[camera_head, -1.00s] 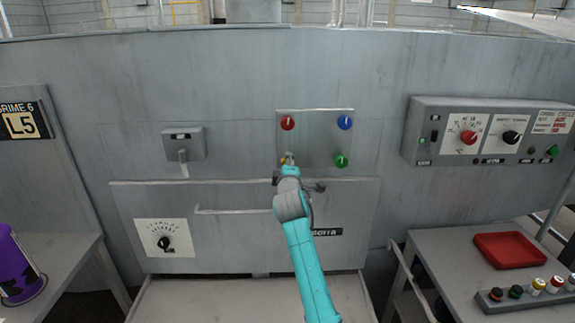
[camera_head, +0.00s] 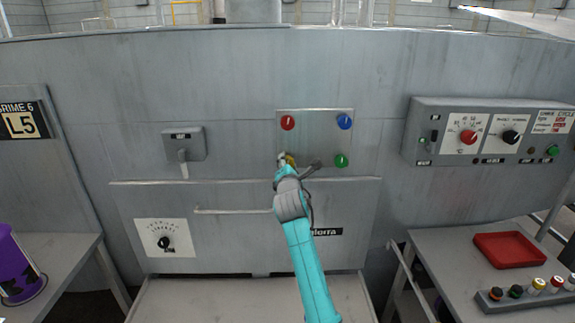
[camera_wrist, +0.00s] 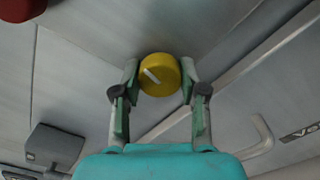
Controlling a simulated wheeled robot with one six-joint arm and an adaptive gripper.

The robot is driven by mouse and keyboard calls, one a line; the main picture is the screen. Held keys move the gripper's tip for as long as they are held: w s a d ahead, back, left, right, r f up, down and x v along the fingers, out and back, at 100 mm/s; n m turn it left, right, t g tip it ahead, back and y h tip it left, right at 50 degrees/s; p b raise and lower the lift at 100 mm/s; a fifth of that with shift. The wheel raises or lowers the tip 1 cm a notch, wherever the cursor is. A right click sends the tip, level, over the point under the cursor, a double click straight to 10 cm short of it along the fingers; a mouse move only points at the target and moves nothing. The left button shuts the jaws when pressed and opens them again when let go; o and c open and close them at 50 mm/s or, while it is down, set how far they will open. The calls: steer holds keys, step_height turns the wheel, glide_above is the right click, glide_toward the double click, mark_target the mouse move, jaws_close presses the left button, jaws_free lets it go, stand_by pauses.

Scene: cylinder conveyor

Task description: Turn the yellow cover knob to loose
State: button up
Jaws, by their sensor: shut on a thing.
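The yellow knob (camera_wrist: 161,75) sits on the grey metal cover plate (camera_head: 316,130) at its lower left corner. It is round with a white pointer line, which runs diagonally in the tilted wrist view. My gripper (camera_wrist: 160,86) has one finger on each side of the knob and is shut on it. In the head view my gripper (camera_head: 286,160) hides part of the knob (camera_head: 291,160). A red knob (camera_head: 287,122) is above it, a blue knob (camera_head: 344,121) at the upper right and a green knob (camera_head: 341,160) at the lower right of the plate.
A long handle bar (camera_head: 232,211) runs across the drawer front below the plate. A grey switch box (camera_head: 183,143) is at the left. A control panel (camera_head: 487,132) juts out at the right, above a table with a red tray (camera_head: 509,250).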

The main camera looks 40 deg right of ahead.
steer(key=shift+n, duration=0.5)
steer(key=shift+f, duration=0.1)
steer(key=o, duration=1.2)
steer(key=shift+c, duration=0.2)
steer(key=v, duration=1.2)
